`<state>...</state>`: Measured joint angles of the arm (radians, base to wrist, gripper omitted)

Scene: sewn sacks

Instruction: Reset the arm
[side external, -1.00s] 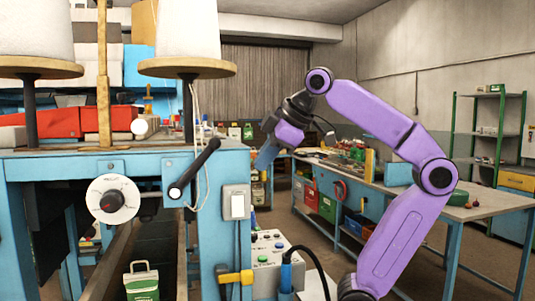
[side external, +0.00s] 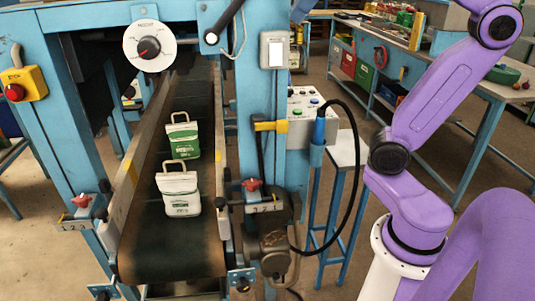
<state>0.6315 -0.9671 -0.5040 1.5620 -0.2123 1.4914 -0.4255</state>
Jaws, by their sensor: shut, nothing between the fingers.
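My gripper is out of the picture; my purple arm rises at the right and leaves through the top edge, so its end is hidden. Two small sewn sacks with handles lie on the dark conveyor belt (side external: 170,252). The nearer sack (side external: 179,193) is mostly white with a green mark. The farther sack (side external: 182,140) is white above and green below. No part of my arm touches either sack in this view.
The blue machine frame (side external: 258,120) stands around the belt, with a white dial (side external: 148,46) above it. A grey control box (side external: 302,115) and looping black cable lie between frame and arm. A blue workbench (side external: 400,75) stands behind. A red-button box (side external: 22,84) is at left.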

